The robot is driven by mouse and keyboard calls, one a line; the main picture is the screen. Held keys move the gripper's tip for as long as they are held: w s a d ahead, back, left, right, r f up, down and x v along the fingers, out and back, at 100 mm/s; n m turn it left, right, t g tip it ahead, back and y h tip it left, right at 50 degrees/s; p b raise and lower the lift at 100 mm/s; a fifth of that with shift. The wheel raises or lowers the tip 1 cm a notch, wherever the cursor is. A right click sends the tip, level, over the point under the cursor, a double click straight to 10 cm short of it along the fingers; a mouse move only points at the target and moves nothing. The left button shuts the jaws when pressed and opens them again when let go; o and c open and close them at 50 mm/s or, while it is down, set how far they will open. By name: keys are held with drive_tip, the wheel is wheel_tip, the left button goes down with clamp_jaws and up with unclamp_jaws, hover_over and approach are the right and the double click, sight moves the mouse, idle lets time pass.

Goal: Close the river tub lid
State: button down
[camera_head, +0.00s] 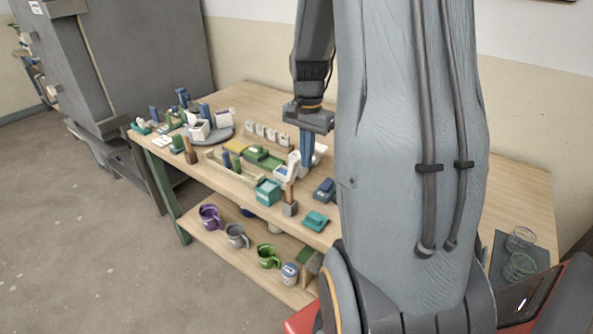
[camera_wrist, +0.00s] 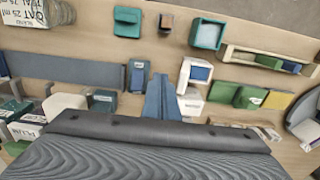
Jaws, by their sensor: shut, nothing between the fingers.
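A white tub with a blue inside (camera_wrist: 200,72) stands open in the wrist view, and a white flap (camera_wrist: 190,102) is raised at its lower edge. It looks like the river tub, but I cannot read its label. In the head view this white tub (camera_head: 285,174) stands at the middle of the table, its lid (camera_head: 294,160) standing up. My gripper (camera_head: 306,164) points down just behind and to the right of it in the head view. Its blue fingers (camera_wrist: 161,80) are shut and empty, close beside the tub in the wrist view. I cannot tell whether they touch it.
A teal tub (camera_head: 268,192), a brown stamp (camera_head: 290,206), a dark blue block (camera_head: 325,188) and a small teal piece (camera_head: 316,221) stand nearby. A long tray (camera_head: 240,170) lies to the left. Several mugs stand on the lower shelf (camera_head: 190,222).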

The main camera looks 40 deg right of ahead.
drive_tip(key=shift+f, duration=0.1)
idle(0.6)
drive_tip(key=w+a+f, duration=0.1)
drive_tip(key=w+a, duration=0.1)
drive_tip(key=w, duration=0.4)
drive_tip(key=shift+w+a, duration=0.15)
drive_tip(key=shift+w, duration=0.15)
idle(1.6)
drive_tip(key=shift+r, duration=0.1)
wheel_tip(320, 180, up, 7)
drive_tip(key=s+p, duration=0.1)
drive_tip(key=p, duration=0.4)
idle(1.1)
